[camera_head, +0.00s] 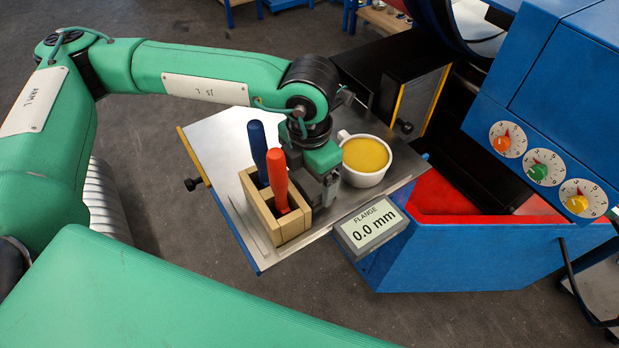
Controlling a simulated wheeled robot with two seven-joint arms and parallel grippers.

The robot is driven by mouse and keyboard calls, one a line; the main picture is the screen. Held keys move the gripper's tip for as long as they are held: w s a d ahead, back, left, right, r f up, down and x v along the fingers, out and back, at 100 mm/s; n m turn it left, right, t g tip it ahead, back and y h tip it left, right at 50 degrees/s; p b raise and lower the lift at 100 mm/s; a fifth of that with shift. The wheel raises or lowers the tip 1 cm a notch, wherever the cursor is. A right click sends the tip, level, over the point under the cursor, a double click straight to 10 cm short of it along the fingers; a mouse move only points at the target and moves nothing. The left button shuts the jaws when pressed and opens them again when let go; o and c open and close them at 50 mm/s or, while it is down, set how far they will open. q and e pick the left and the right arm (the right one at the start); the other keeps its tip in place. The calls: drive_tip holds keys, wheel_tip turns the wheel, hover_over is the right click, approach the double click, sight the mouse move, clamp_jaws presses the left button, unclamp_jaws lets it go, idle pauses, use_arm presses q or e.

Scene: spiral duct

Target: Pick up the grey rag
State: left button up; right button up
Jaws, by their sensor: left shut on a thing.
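My left gripper (328,192) points down over the metal tray (222,140), between a wooden tool block (283,230) and a white cup (366,178) of yellow liquid. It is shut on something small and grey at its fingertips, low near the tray. I cannot clearly tell this grey thing from the fingers, so I cannot confirm that it is the grey rag. No other grey rag shows on the visible part of the tray. My right gripper is not in view.
A blue-handled tool (257,150) and a red-handled tool (278,180) stand upright in the block. A display (371,229) reading 0.0 mm sits at the tray's front right corner. A blue machine with three dials (540,172) and a red trough (470,208) stands right.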

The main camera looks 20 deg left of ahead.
sight(310, 181)
use_arm(q)
drive_tip(key=shift+r, duration=0.15)
wheel_tip(310, 181, up, 20)
drive_tip(key=b, duration=0.4)
drive_tip(key=shift+b, duration=0.35)
drive_tip(key=shift+o, duration=1)
drive_tip(key=shift+c, duration=0.4)
